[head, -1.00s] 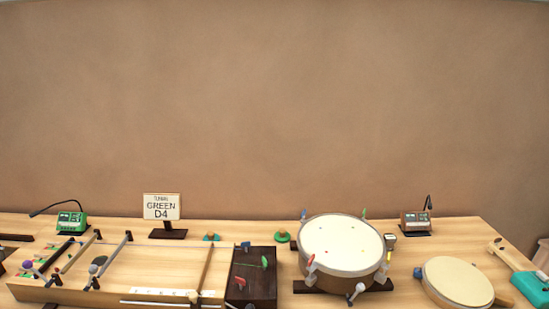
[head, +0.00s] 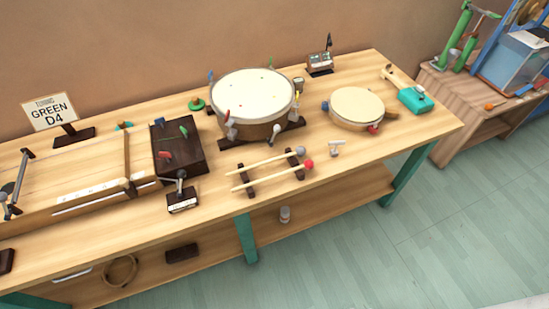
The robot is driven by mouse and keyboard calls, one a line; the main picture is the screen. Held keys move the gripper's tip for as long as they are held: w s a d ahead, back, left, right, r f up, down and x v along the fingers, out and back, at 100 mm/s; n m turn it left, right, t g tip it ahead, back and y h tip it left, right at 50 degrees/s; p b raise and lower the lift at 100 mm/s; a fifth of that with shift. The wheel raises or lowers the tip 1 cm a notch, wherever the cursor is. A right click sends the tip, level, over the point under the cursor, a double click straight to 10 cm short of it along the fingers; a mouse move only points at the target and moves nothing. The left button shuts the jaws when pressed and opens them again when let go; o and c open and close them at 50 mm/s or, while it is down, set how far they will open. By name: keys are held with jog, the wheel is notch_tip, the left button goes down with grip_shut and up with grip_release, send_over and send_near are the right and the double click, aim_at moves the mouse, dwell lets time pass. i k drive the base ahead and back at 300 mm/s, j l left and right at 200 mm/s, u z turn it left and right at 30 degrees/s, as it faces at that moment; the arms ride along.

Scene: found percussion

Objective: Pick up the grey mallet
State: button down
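The grey mallet (head: 268,161) has a pale wooden stick and a round grey head at its right end. In the head view it lies across two dark rests (head: 245,182) on the wooden workbench, in front of the large drum. A red-headed mallet (head: 273,177) lies beside it, nearer the bench's front edge and roughly parallel. My gripper is not in the head view.
The large drum (head: 252,95) stands just behind the mallets. A frame drum (head: 357,107) and teal-ended tool (head: 415,98) are farther right. Open floor (head: 400,235) lies in front.

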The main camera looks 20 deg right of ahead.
aim_at(300, 151)
jog(key=i+j+z, duration=0.1)
jog(key=j+z, duration=0.2)
jog(key=j, duration=0.5)
jog(key=j+z, duration=0.3)
jog(key=j, duration=0.5)
